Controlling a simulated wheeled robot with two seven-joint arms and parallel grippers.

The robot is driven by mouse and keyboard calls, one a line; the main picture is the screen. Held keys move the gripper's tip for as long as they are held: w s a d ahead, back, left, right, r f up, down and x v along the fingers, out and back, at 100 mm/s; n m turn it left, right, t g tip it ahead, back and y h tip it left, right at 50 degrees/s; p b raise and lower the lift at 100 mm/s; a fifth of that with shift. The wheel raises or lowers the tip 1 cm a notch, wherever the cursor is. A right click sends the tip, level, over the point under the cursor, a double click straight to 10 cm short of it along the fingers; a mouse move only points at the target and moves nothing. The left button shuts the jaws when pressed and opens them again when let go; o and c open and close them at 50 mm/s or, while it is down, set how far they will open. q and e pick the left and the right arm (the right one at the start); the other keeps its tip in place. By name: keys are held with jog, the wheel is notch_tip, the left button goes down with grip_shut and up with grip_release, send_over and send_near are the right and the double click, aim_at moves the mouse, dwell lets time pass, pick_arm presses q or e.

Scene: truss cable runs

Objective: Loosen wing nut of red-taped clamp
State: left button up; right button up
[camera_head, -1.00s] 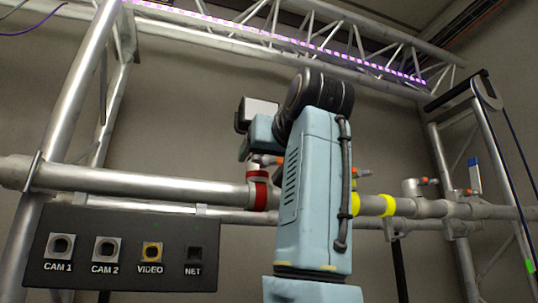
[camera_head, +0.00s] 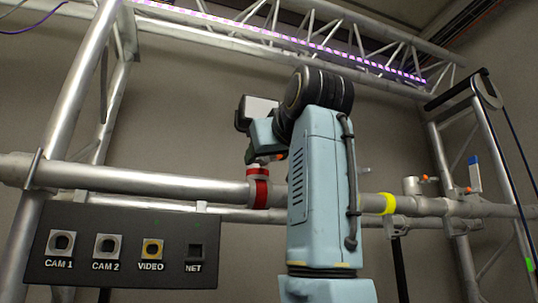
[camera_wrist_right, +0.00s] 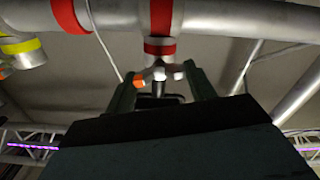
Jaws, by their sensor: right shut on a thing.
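The red-taped clamp (camera_head: 258,188) sits on the long horizontal pipe in the head view, just left of my right arm. In the right wrist view its red tape (camera_wrist_right: 160,48) shows at the top centre. Below it is the wing nut (camera_wrist_right: 160,74) with orange-tipped wings. My right gripper (camera_wrist_right: 160,84) has one finger on each side of the wing nut and is shut on it. In the head view the right gripper (camera_head: 264,157) is at the top of the clamp, its fingers largely hidden. My left gripper is not in view.
A yellow-taped band (camera_head: 388,203) is on the pipe right of my arm. Another clamp with orange tips (camera_head: 424,179) is farther right. A dark panel (camera_head: 125,245) labelled CAM 1, CAM 2, VIDEO and NET hangs at lower left. Truss tubes (camera_head: 90,90) stand at the left.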

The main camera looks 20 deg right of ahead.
jog(key=shift+f+n+p, duration=0.15)
jog(key=shift+n+p, duration=2.35)
jog(key=shift+n, duration=2.9)
jog(key=shift+f+n+p, duration=0.15)
jog(key=shift+n+p, duration=2.4)
jog(key=shift+n, duration=2.85)
jog(key=shift+f+n+p, duration=0.15)
jog(key=shift+n+p, duration=2.35)
jog(key=shift+n, duration=2.9)
jog(key=o, duration=1)
jog(key=shift+r, duration=0.1)
